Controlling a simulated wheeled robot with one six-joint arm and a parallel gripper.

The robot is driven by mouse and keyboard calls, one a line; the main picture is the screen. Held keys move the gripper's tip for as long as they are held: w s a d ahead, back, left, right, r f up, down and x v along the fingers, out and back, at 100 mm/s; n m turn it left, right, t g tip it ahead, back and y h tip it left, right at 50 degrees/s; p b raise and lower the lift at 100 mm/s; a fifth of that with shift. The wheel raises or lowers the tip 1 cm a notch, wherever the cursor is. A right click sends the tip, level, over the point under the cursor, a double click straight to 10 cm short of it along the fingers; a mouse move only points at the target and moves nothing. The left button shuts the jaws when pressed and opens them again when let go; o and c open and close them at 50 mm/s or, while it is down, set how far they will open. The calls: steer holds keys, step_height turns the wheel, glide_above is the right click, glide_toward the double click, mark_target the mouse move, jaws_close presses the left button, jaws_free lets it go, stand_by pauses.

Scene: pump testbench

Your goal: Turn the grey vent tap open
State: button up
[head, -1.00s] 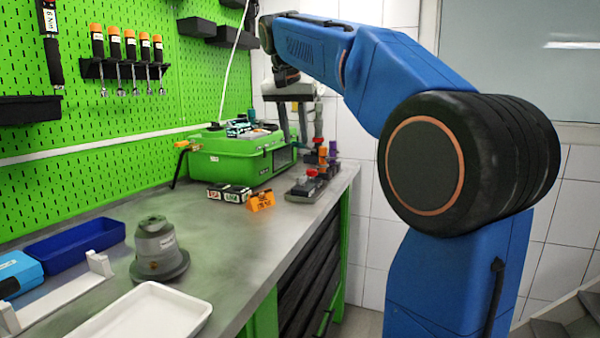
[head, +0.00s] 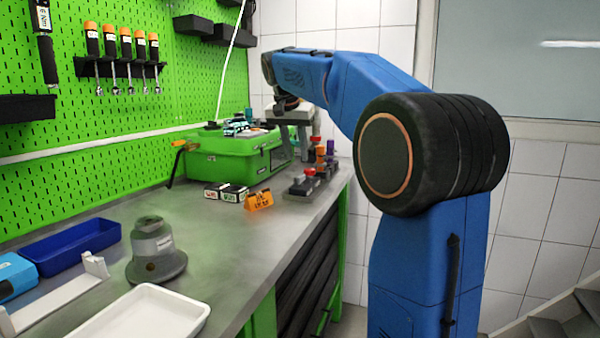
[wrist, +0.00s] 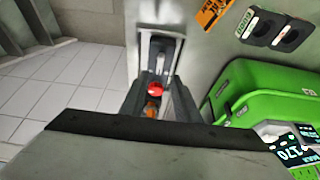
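The valve block (head: 303,188) stands on the bench right of the green case, with red, orange and purple knobs on it. In the wrist view a red knob (wrist: 155,89) and an orange part (wrist: 152,107) show between my fingers. I cannot pick out the grey vent tap; it may be hidden by my gripper or too small to tell. My gripper (head: 294,150) points down beside the case, over the rear of the valve block. Its two fingers are apart, with nothing visibly held. Whether they touch the block is unclear.
The green case (head: 230,160) is close to my gripper, with small items on its lid. An orange sign (head: 259,201) and two small boxes (head: 226,192) stand before it. A grey pump-like unit (head: 155,252), blue tray (head: 72,246) and white tray (head: 145,315) are nearer. The middle bench is clear.

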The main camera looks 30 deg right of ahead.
mark_target(301, 175)
steer(key=x, duration=0.7)
steer(key=shift+d+f, duration=0.1)
steer(key=shift+f, duration=0.2)
steer(key=shift+c, duration=0.6)
jaws_close()
